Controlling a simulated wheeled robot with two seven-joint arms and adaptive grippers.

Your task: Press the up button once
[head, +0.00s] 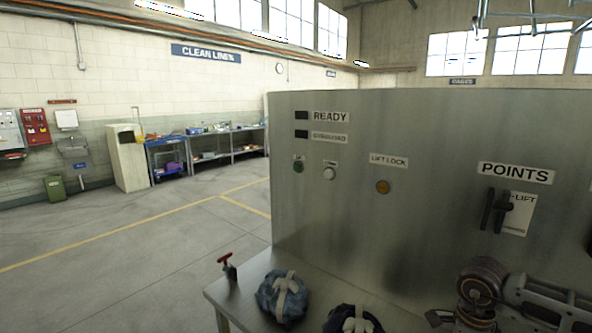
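A grey metal control panel (330,225) stands behind a metal table. On its upper left is a green round button (298,166) under a small label too blurred to read surely. A pale round button (329,173) sits just right of it, also with a small label. My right arm comes in at the lower right, in front of the panel and well right of the buttons. My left gripper is out of view. Nothing touches either button.
An amber button (382,187) sits under "LIFT LOCK". A black lever (497,211) is at right under "POINTS". On the table (243,295) are a blue bundle (283,297), a dark bundle (352,320) and a red-handled clamp (228,265). The floor at left is clear.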

